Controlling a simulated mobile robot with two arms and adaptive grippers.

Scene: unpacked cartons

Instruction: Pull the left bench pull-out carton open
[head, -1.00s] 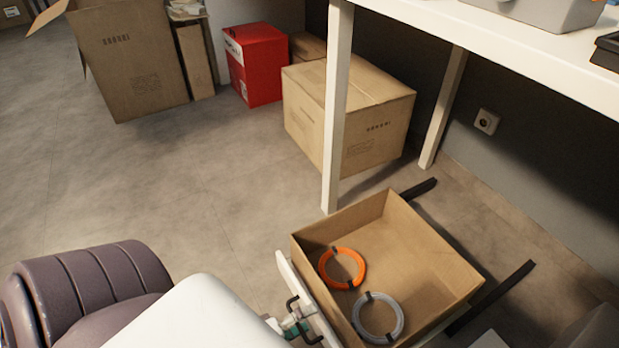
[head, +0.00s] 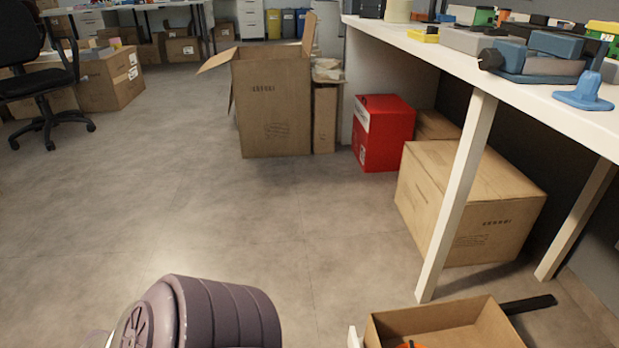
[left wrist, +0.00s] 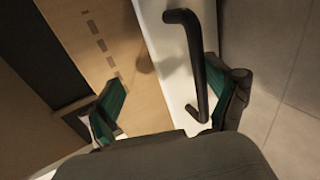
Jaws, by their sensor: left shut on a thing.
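The left bench pull-out carton (head: 445,322) is an open-topped brown box at the bottom right of the head view, cut off by the frame edge. It stands out from under the bench, with a black rail (head: 528,304) behind it. Its white front panel (left wrist: 172,75) and black bar handle (left wrist: 196,70) show in the left wrist view. My left gripper (left wrist: 170,100) has its green-padded fingers on either side of the handle and is shut on it, the right finger close against the bar. In the head view the left gripper is out of frame. My right gripper is not seen.
The white bench (head: 455,190) stands at the right with a closed carton (head: 465,205) under it. A red box (head: 383,132) and a tall open carton (head: 272,105) stand beyond. An office chair (head: 45,85) is at the far left. The middle floor is clear.

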